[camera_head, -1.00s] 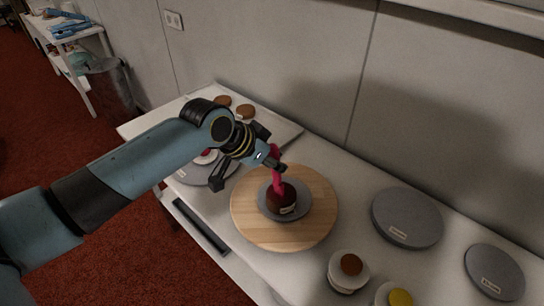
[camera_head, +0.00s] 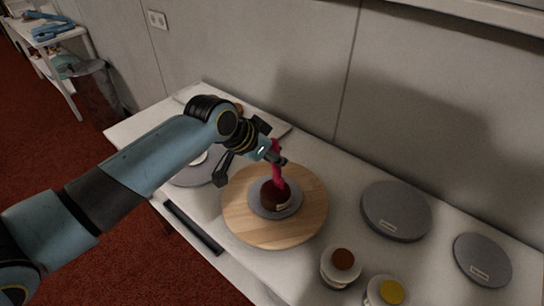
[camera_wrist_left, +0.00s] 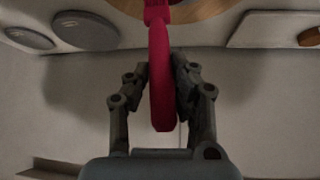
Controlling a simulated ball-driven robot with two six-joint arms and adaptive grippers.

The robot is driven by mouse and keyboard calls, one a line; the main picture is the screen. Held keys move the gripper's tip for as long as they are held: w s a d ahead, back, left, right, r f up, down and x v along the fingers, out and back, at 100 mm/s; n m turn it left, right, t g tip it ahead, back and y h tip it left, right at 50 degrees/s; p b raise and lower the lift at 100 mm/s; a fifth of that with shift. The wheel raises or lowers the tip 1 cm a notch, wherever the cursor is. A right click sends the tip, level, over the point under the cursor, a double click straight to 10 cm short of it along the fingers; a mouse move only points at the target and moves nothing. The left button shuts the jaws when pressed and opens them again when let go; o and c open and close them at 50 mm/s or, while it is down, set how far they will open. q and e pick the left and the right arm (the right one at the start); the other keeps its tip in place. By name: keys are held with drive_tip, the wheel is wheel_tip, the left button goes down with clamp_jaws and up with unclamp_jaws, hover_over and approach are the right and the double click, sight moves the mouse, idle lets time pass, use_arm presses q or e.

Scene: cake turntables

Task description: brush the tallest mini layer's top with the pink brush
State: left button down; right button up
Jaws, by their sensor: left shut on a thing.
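My left gripper (camera_head: 268,154) is shut on the pink brush (camera_head: 277,178), which points down over the wooden turntable. The brush also shows between the fingers in the left wrist view (camera_wrist_left: 161,75). Below it a small dark brown cake layer (camera_head: 272,197) sits on a grey disc (camera_head: 291,208) in the middle of the wooden turntable (camera_head: 302,230). The brush's lower end meets the layer's top in the head view; whether it touches I cannot tell for sure. My right gripper is not in view.
Two grey turntables (camera_head: 396,211) (camera_head: 483,260) stand to the right. Two small pots, one with brown (camera_head: 344,259) and one with yellow (camera_head: 391,291) contents, stand near the front. Another grey disc (camera_head: 190,178) lies behind my left arm. A dark strip (camera_head: 194,228) runs along the table's front edge.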

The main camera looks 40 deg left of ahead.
use_arm(q)
drive_tip(key=shift+w+a, duration=0.65)
drive_tip(key=shift+w, duration=0.15)
drive_tip(key=shift+a, duration=0.9)
wheel_tip(320, 180, up, 7)
idle(0.3)
idle(0.6)
